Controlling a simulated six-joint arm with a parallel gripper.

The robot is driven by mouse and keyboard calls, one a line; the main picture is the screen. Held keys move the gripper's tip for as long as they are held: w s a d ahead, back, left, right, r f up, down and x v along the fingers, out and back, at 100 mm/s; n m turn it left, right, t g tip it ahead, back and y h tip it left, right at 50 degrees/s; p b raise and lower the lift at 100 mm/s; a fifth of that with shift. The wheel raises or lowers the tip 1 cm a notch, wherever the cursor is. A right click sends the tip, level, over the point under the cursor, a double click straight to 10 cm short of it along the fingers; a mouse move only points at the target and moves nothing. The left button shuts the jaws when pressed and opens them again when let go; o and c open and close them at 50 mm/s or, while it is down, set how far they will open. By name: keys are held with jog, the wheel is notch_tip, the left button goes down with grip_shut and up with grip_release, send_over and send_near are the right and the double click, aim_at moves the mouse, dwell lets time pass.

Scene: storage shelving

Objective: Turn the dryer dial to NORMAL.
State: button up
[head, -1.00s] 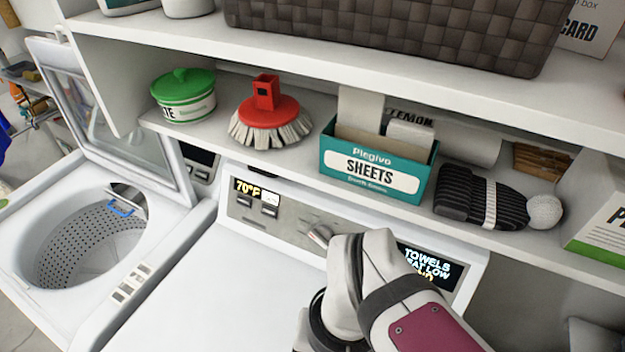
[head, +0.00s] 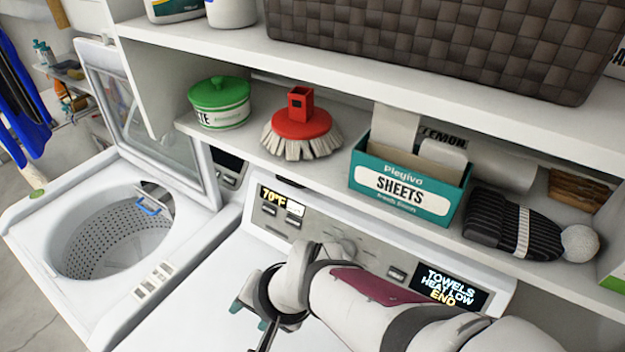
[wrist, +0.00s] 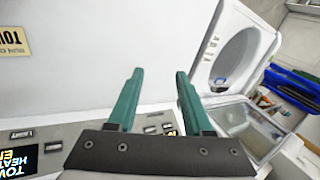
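The dryer (head: 215,290) has a grey control panel along its back edge. A grey dial (head: 345,247) is near the panel's middle, partly hidden by my arm; its setting cannot be read. The panel display (head: 450,287) reads TOWELS, HEAT LOW, END. It also shows in the wrist view (wrist: 18,162), cut off by the left edge. My gripper (head: 254,328) is over the dryer top, in front of and left of the dial, apart from the panel. In the wrist view its two teal fingers (wrist: 160,72) are spread with nothing between them.
The washer (head: 85,265) stands open at left.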

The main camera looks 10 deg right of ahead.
jog(key=shift+o, duration=1.1)
jog(key=w+a+f+m+t, duration=0.2)
jog(key=w+f, duration=0.1)
jog(key=w, duration=0.2)
jog(key=shift+w+a+h, duration=0.3)
jog(key=shift+h, duration=0.1)
jog(key=shift+o, duration=1.2)
jog(key=w+f+m+h, duration=0.1)
jog(key=w+f+m+t+h, duration=0.1)
jog(key=w, duration=0.1)
jog(key=shift+d+f+t, duration=0.3)
jog(key=shift+d+f, duration=0.1)
jog(key=shift+o, duration=1)
jog(key=d+f+h, duration=0.1)
jog(key=d+m+h, duration=0.1)
jog(key=d+f+m+t+h, duration=0.1)
jog(key=shift+w+d+f+h, duration=0.1)
jog(key=shift+w+f+h, duration=0.2)
jog(key=shift+w+h, duration=0.1)
jog(key=s+d+m+t+h, duration=0.1)
jog(key=s+d+h, duration=0.3)
jog(key=d+h, duration=0.35)
jog(key=x, duration=1)
jog(key=r+x, duration=0.1)
jog(key=x, duration=0.4)
jog(key=shift+w+a, duration=0.15)
jog(key=shift+w, duration=0.25)
jog(key=c, duration=1.3)
